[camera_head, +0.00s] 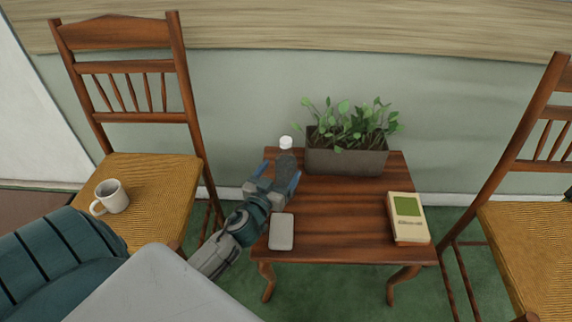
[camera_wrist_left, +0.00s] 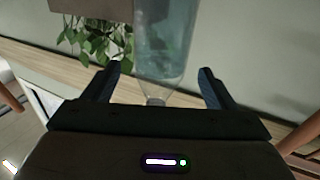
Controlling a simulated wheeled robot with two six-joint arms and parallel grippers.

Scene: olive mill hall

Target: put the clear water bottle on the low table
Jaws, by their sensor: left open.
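The clear water bottle (camera_head: 286,160) with a white cap shows at the back left of the low wooden table (camera_head: 335,215), beside the planter. It appears upright; its base is hidden behind my gripper. My left gripper (camera_head: 275,179) is open just in front of the bottle, over the left side of the table. In the left wrist view, which is upside down, the bottle (camera_wrist_left: 165,45) shows between and beyond the open fingers (camera_wrist_left: 157,88), its neck toward the bottom of the picture. I cannot tell whether the fingers touch it. My right gripper is not in view.
A planter (camera_head: 345,161) with green leaves stands at the table's back. A grey flat box (camera_head: 281,231) lies front left, and a cream box with a green panel (camera_head: 406,217) lies right. A mug (camera_head: 111,196) sits on the left chair; another chair (camera_head: 530,235) stands right. The table's middle is clear.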

